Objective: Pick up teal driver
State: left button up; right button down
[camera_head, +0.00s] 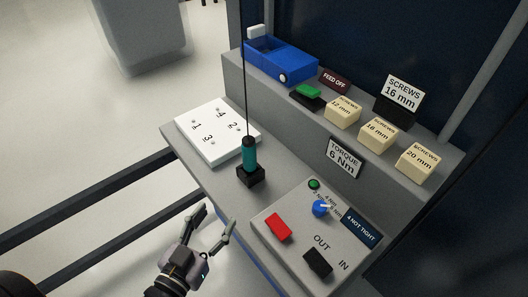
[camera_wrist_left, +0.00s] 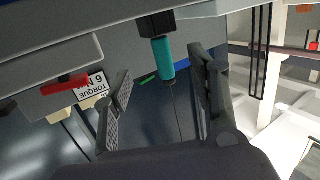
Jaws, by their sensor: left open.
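The teal driver (camera_head: 249,157) stands upright in a small black holder (camera_head: 251,176) on the grey bench, with a thin cable running up from its top. My left gripper (camera_head: 214,222) is open and empty, in front of the bench edge, apart from the driver and nearer the camera. In the left wrist view, which looks upside down, the driver (camera_wrist_left: 163,60) hangs from its black holder (camera_wrist_left: 156,25) beyond the open fingers (camera_wrist_left: 160,90), in the gap between them near the right finger. My right gripper is not in view.
A white plate numbered 1 to 4 (camera_head: 217,132) lies left of the driver. A control panel (camera_head: 290,255) with red and black buttons and a blue knob (camera_head: 320,207) is at right. Screw boxes (camera_head: 342,111) and a blue bin (camera_head: 281,62) stand on the raised shelf behind.

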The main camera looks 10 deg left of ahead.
pick_arm(q)
jog(key=t, duration=0.1)
send_near(246, 156)
jog(key=shift+h, duration=0.3)
jog(key=p+x, duration=0.1)
jog(key=x, duration=0.4)
jog(key=shift+w+f, duration=0.2)
jog(key=shift+w, duration=0.2)
jog(key=shift+p+x, duration=0.5)
jog(key=shift+x, duration=2.55)
jog(key=shift+a, duration=0.15)
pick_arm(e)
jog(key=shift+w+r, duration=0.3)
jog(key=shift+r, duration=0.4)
pick_arm(q)
jog(key=shift+r, duration=0.1)
jog(key=shift+c, duration=0.2)
grip_shut()
